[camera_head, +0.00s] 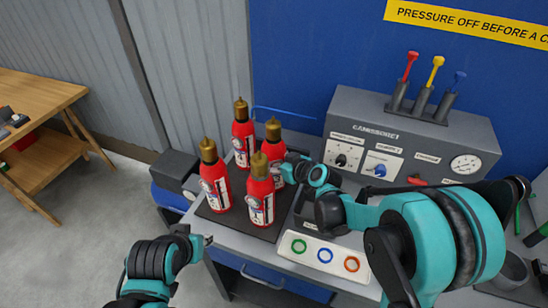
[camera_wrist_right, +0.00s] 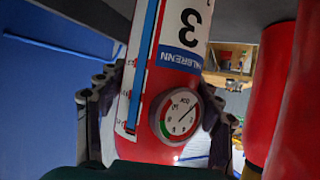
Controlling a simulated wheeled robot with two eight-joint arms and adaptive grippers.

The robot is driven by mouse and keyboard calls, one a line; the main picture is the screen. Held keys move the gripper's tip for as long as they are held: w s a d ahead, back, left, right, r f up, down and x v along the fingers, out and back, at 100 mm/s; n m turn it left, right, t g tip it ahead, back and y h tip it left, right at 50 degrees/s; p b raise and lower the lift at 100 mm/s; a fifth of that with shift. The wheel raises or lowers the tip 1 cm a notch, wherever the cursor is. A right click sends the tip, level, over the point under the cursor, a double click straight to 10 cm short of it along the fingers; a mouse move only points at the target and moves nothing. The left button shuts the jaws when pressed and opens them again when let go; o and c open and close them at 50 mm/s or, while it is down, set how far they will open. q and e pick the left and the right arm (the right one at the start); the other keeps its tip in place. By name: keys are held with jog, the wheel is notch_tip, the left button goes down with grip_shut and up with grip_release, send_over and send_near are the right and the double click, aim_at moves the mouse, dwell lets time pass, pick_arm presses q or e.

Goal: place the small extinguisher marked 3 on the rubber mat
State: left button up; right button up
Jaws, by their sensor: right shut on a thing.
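The small extinguisher marked 3 fills the middle of the right wrist view (camera_wrist_right: 165,125), red with a white label, a blue band and a round gauge. My right gripper (camera_wrist_right: 158,125) has a dark finger on each side of it and is shut on it. In the head view it appears to be the red, brass-topped extinguisher (camera_head: 274,132) at the right of the group, its lower part hidden. The dark rubber mat (camera_head: 225,222) lies under the group on the grey bench; whether the held one touches it is hidden. My left gripper (camera_head: 207,240) is low, left of the bench, its jaws unclear.
Other red extinguishers stand close by: one in front (camera_head: 260,196), one at left (camera_head: 214,182) and one behind (camera_head: 243,138). A grey control box (camera_head: 410,150) with levers stands at the back right. A white plate with coloured rings (camera_head: 322,262) lies at the bench front.

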jog(key=shift+r, duration=0.1)
jog(key=o, duration=1.6)
jog(key=shift+s, duration=0.1)
jog(key=s+d+r+m+g+h+p, duration=0.1)
jog(key=s+d+m+h, duration=0.1)
jog(key=s+d, duration=0.3)
jog(key=s+d+r+m+g+h, duration=0.1)
jog(key=s+d, duration=0.4)
jog(key=s, duration=0.9)
jog(key=s+d+r+m+g+h+p, duration=0.1)
jog(key=s+d+r+m+h, duration=0.2)
jog(key=s+d, duration=0.3)
jog(key=shift+s+m+h+p, duration=0.3)
jog(key=shift+s+m+h, duration=0.1)
jog(key=shift+s, duration=1.35)
